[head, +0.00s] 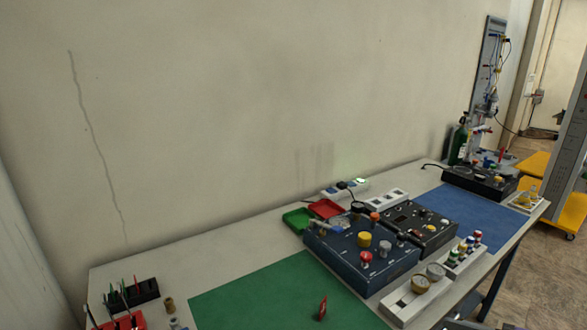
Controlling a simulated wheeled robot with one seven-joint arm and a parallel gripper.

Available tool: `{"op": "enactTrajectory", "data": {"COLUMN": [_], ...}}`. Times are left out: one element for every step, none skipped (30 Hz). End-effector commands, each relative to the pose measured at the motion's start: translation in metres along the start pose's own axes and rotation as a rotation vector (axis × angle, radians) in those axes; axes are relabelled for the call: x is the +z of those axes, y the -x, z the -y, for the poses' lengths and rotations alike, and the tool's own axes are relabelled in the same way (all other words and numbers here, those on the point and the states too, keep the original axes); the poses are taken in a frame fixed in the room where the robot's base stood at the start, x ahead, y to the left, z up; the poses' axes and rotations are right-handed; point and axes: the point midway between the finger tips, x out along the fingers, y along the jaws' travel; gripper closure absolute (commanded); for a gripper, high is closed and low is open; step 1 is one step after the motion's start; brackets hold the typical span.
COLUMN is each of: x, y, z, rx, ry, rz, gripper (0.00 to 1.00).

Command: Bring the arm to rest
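My gripper does not show clearly anywhere in the head view, so I cannot see its fingers or whether it holds anything. The long table (235,245) runs from the lower left to the upper right along the wall. A dark blue control box (335,255) with yellow, red and other knobs stands near its middle. A second black panel box (425,232) stands just behind it to the right.
A green mat (270,297) carries a small red item (322,307). A blue mat (470,206) lies farther right. Green (297,219) and red (326,208) trays sit near the wall. A black rack (132,296) is at left. A green cylinder (459,142) stands at the far end.

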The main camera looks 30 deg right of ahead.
Motion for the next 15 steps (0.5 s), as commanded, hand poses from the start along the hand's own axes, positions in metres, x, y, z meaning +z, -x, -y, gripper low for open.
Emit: {"op": "enactTrajectory", "data": {"x": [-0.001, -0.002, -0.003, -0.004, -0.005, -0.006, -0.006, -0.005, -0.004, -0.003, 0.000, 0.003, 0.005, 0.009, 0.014], "y": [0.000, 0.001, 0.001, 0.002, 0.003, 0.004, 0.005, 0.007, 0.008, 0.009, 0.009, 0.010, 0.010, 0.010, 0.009], "z": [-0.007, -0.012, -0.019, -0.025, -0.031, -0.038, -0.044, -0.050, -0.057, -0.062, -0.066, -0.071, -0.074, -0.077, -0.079], "rx": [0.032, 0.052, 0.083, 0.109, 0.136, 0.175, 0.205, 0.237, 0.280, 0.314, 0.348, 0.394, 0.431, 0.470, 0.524], "ry": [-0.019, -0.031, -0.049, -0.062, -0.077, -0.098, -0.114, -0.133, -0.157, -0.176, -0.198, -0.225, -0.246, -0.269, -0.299], "rz": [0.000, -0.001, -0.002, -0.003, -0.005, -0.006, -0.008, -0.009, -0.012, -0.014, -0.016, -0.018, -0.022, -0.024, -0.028], "gripper": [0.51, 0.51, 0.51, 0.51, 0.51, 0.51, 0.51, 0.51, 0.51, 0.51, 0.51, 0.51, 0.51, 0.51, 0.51]}}
